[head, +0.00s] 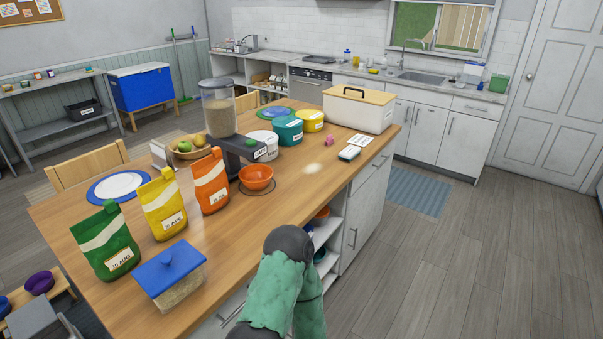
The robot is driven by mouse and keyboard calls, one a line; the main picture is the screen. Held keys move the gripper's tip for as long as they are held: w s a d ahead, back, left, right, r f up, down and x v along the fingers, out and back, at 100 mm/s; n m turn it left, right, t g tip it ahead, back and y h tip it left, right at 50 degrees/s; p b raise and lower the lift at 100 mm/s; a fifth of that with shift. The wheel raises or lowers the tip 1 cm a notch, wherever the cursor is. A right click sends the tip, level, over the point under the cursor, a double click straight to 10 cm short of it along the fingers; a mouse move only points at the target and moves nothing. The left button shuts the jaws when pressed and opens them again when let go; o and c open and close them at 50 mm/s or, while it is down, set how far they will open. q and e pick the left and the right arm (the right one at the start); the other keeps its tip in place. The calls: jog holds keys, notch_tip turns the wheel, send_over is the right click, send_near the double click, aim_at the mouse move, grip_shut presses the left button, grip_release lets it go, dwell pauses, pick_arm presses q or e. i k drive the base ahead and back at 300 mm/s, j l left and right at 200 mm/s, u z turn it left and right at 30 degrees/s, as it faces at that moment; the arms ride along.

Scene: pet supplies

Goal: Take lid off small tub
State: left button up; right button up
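A small clear tub (184,291) with a blue lid (167,264) sits at the near left edge of the wooden island table. Pale contents show through the wall. I cannot tell for sure which tub the task means. One of my arms, in a green sleeve, rises at the bottom centre, right of the blue-lidded tub. Neither gripper is in view.
Green (105,243), yellow (164,205) and orange (211,182) bags stand behind the clear tub. An orange bowl (256,178) and a food dispenser (222,112) are near the middle. The wooden tabletop (250,228) is clear to the right of the tub.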

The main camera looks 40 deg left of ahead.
aim_at(162, 273)
jog(key=i+u, duration=0.15)
jog(key=i, duration=0.4)
jog(key=i+l+u, duration=0.15)
jog(key=i, duration=0.4)
jog(key=i+l+u, duration=0.2)
jog(key=i, duration=0.35)
jog(key=u, duration=2.15)
